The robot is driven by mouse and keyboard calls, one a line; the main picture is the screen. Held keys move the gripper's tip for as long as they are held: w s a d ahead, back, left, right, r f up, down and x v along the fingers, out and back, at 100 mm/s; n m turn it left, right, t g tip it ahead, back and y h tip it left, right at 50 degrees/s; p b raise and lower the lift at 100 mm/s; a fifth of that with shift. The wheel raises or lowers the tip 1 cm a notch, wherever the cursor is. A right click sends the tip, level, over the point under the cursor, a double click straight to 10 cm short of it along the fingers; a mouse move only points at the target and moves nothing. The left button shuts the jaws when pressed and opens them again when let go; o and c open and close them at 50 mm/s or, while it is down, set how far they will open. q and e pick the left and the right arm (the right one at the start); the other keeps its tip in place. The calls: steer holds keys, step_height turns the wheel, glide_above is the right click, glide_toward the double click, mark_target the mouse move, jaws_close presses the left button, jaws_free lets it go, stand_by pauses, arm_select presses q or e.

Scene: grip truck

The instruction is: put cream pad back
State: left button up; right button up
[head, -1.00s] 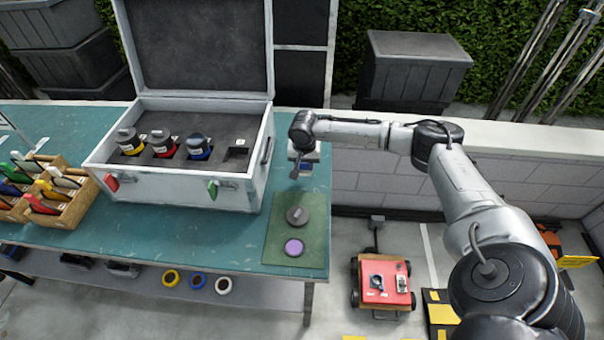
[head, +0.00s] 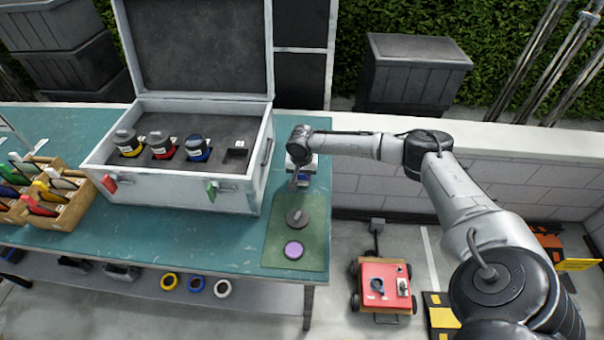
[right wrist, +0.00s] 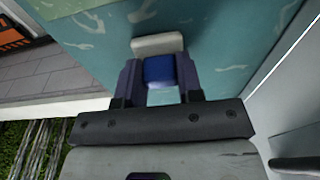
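In the right wrist view, a cream pad (right wrist: 157,43) shows just beyond my right gripper's fingertips (right wrist: 160,72), joined to or touching a blue block (right wrist: 159,71). The two fingers press against both sides of the blue block, with no gap visible. In the head view, my right gripper (head: 298,176) is over the table just right of the open case, and partly hides a small white and blue piece. Whether that piece touches the table is unclear. A wooden rack (head: 72,212) at the far left holds several coloured pads. My left gripper is not in view.
The open white case (head: 160,184) holds yellow, red and blue capped pieces beside an empty square slot (head: 237,155). A dark disc (head: 297,217) and a purple disc (head: 294,249) lie on a green mat (head: 275,232). The teal table (head: 150,235) is clear in front of the case.

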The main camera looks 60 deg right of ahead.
mark_target(301, 182)
steer(key=o, duration=0.4)
steer(key=shift+o, duration=0.2)
step_height(301, 182, up, 12)
steer(key=a+p, duration=0.1)
steer(key=p, duration=0.1)
steer(key=shift+s+a, duration=0.15)
steer(key=shift+s, duration=0.15)
